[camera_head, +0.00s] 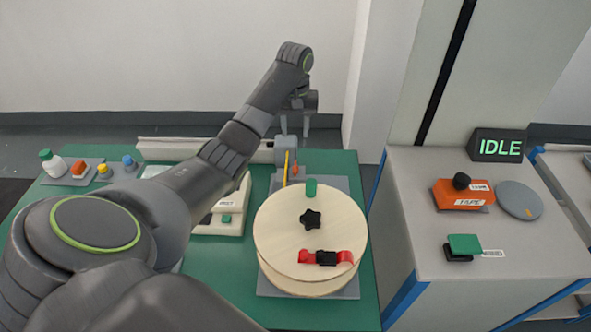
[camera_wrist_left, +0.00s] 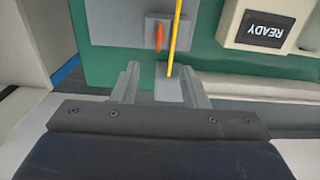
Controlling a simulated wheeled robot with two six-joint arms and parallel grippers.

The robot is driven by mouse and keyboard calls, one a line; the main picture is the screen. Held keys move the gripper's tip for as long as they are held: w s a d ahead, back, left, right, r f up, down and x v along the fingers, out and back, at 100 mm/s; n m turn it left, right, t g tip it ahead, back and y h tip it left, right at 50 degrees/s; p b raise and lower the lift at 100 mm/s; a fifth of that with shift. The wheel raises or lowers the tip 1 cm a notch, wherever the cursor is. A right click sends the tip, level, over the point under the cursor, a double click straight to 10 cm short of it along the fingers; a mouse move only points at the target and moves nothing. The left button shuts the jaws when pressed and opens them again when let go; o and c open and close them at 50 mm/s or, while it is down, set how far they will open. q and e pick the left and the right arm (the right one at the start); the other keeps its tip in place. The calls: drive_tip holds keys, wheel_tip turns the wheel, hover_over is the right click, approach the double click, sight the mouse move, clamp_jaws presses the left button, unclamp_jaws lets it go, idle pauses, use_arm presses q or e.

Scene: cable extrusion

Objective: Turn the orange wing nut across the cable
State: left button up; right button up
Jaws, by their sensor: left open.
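The orange wing nut (camera_wrist_left: 159,37) sits on a grey block (camera_wrist_left: 153,27) in the left wrist view, upright in the picture and just left of the yellow cable (camera_wrist_left: 175,40). In the head view the wing nut (camera_head: 295,169) and cable (camera_head: 286,163) look small at the back of the green table. My left gripper (camera_wrist_left: 160,82) is open and empty, its two fingers spread below the nut in the wrist view. The cable's end reaches a small grey piece between the fingers. Nut and fingers are apart. In the head view the gripper (camera_head: 296,122) is behind the nut. My right gripper is not in view.
A wooden reel (camera_head: 275,225) with a black star knob stands in front of the nut. A beige device with a READY display (camera_wrist_left: 264,28) is beside the block. A side table with an IDLE sign (camera_head: 499,146) stands at the right.

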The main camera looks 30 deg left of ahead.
use_arm(q)
drive_tip(key=b, duration=0.4)
hover_over(295, 166)
wheel_tip(295, 166, down, 6)
drive_tip(key=shift+r, duration=0.25)
wheel_tip(295, 166, down, 8)
drive_tip(key=shift+f+p, duration=0.2)
drive_tip(key=shift+p, duration=0.5)
clamp_jaws()
drive_tip(key=shift+r, duration=0.1)
